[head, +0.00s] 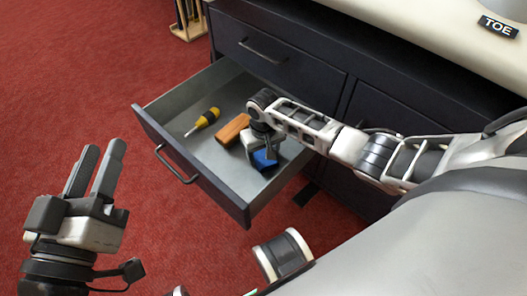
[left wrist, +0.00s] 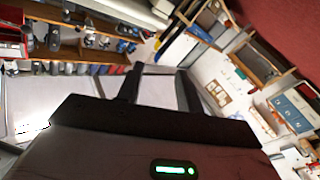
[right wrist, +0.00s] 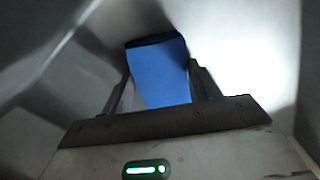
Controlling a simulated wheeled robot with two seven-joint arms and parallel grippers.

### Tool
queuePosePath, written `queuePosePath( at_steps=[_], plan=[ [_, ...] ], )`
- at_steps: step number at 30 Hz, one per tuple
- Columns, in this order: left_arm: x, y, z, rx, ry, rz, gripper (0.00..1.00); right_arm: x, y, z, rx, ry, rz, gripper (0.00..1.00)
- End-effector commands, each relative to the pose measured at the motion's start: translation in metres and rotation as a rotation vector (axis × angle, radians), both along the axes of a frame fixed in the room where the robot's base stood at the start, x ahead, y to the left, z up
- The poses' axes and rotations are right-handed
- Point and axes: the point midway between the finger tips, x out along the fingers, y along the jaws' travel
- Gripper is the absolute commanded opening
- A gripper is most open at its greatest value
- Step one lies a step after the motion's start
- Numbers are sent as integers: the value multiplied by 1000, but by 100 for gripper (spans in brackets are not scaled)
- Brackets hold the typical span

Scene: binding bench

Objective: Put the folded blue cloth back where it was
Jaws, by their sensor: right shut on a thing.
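The folded blue cloth (head: 265,159) is in the open drawer (head: 160,128), near its right end, partly hidden by my right gripper (head: 266,150). My right gripper reaches down into the drawer and is shut on the cloth. In the right wrist view the blue cloth (right wrist: 162,72) stands between the two fingers, with a dark edge at its top. I cannot tell whether the cloth touches the drawer floor. My left gripper (head: 101,160) is empty and open, pointing up, outside the drawer at the left.
A yellow screwdriver (head: 207,119) and an orange-brown block (head: 232,129) lie in the drawer, left of the cloth. The drawer's front wall stands between them and the red floor (head: 80,70).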

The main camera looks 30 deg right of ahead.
Motion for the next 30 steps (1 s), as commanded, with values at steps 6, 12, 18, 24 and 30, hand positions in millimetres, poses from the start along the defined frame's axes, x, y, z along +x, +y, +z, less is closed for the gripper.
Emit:
queuePosePath(
  at_steps=[6, 12, 18, 24, 30],
  plan=[
    [1, 0, 1, 2, -8, 0, 36, 0, 0, -1, 0, 0, 0, 83],
    [1, 0, 2, 1, -8, -1, 36, 0, 0, 0, 0, 0, 0, 83],
    [-10, -3, -13, -20, 146, -16, 36, 0, 0, 28, 1, -2, 1, 83],
    [-15, -1, -24, 59, 235, -7, 36, 0, 0, 73, 1, -2, 0, 83],
    [-16, 4, -32, 164, 247, 14, 36, 0, 0, 108, 1, -1, 1, 83]
  ],
)
